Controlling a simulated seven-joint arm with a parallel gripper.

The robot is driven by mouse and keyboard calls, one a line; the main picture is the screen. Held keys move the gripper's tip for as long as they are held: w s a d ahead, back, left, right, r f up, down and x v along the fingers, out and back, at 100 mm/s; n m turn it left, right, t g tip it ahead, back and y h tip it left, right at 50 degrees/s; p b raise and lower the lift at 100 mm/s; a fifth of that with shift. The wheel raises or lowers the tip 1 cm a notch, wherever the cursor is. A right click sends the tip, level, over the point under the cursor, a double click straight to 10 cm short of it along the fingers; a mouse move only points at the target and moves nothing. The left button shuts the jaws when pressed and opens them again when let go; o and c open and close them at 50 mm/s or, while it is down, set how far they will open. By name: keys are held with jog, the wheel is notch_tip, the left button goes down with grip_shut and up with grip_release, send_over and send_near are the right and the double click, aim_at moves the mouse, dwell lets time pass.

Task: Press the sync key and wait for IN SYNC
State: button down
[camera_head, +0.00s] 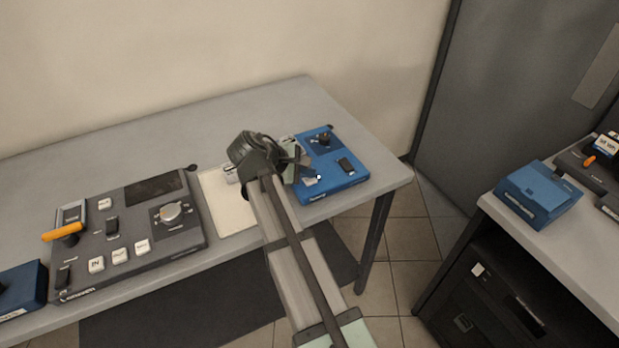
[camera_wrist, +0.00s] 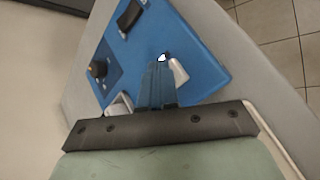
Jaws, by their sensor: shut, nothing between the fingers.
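My gripper (camera_head: 311,176) is shut and empty over the blue panel (camera_head: 345,178) at the table's right end. In the wrist view its blue-grey fingers (camera_wrist: 161,68) reach over the same blue panel (camera_wrist: 206,84), with the tips beside a white key (camera_wrist: 179,72) that they partly cover. I cannot tell whether the fingers touch the panel or key. A small bright white spot shows at the fingertips. The panel also carries a black knob (camera_head: 323,140) and a black rocker switch (camera_head: 346,165). No sync label or IN SYNC reading is legible.
A dark grey console (camera_head: 185,240) with an orange-handled lever (camera_head: 62,232), a silver knob (camera_head: 171,212) and several white keys stands left on the table. A pale sheet (camera_head: 215,190) lies between console and panel. A second table (camera_head: 590,250) at right holds a blue box (camera_head: 538,192).

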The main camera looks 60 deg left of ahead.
aim_at(307, 180)
jog(key=shift+f, duration=0.15)
dwell(0.6)
jog(key=shift+r, duration=0.85)
jog(key=shift+r, duration=0.1)
jog(key=shift+r, duration=2.4)
jog(key=shift+w, duration=0.1)
